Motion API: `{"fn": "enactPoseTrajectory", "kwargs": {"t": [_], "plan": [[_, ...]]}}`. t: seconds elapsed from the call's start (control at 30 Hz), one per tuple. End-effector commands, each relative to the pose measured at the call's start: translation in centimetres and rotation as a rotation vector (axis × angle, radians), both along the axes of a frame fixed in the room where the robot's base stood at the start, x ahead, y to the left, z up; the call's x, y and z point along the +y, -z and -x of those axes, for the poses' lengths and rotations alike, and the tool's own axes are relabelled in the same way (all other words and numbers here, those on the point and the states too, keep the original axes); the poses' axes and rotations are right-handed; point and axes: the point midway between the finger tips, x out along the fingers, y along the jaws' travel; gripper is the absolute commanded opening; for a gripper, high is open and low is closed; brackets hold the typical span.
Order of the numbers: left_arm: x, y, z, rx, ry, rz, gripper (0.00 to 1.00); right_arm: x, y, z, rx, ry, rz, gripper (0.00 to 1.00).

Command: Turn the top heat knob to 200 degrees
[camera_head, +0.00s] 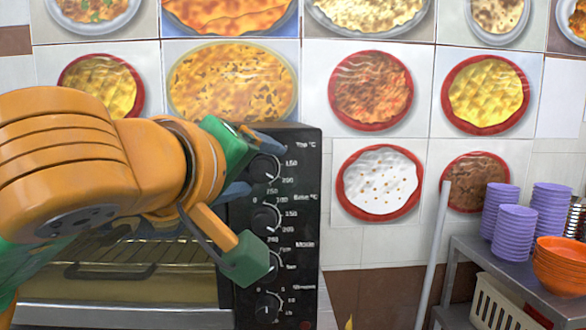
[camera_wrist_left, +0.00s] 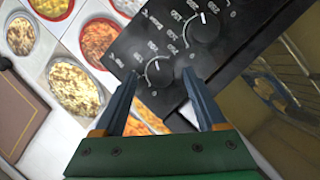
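The oven's black control panel (camera_head: 301,222) has a column of dark round knobs. The top heat knob (camera_head: 265,168) is the highest, under the "Top °C" label, with 150 and 200 printed to its right. I cannot read its setting surely. My left gripper (camera_head: 254,163) is at this knob, its blue fingers pointing at the panel. In the left wrist view the fingers (camera_wrist_left: 160,74) are apart, with the top knob (camera_wrist_left: 158,71) between their tips. I cannot tell whether they touch it. My right gripper is in neither view.
The second knob (camera_head: 265,218) sits close below, with more knobs further down. The oven's glass door (camera_head: 130,270) is left of the panel. A metal table (camera_head: 490,252) at right holds purple cups (camera_head: 514,233) and orange bowls (camera_head: 560,265). A pale pole (camera_head: 433,255) stands between.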

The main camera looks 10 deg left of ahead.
Motion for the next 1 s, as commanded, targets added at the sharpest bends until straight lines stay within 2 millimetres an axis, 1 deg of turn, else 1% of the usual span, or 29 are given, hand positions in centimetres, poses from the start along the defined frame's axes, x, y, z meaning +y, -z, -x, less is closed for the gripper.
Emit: {"fn": "enactPoseTrajectory", "kwargs": {"t": [0.2,0.27,0.4,0.5,0.6,0.7,1.0], "plan": [[0.0,0.1,0.0,0.003,0.0,0.0,0.73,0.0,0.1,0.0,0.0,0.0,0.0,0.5],[0.0,0.1,0.5,0.001,-0.001,0.0,0.73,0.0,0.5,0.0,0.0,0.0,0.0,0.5],[0.1,-0.3,3.4,-0.004,0.0,0.001,0.73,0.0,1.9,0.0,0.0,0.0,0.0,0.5],[0.2,-0.8,5.4,-0.002,0.0,0.001,0.73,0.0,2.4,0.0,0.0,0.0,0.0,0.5],[0.3,-1.2,6.5,0.001,0.001,0.001,0.73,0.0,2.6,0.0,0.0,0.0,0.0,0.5],[0.3,-1.3,6.9,0.002,-0.001,0.0,0.73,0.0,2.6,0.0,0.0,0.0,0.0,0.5],[0.3,-1.4,6.9,0.002,-0.001,0.0,0.73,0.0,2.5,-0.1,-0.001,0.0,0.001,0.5]]}}
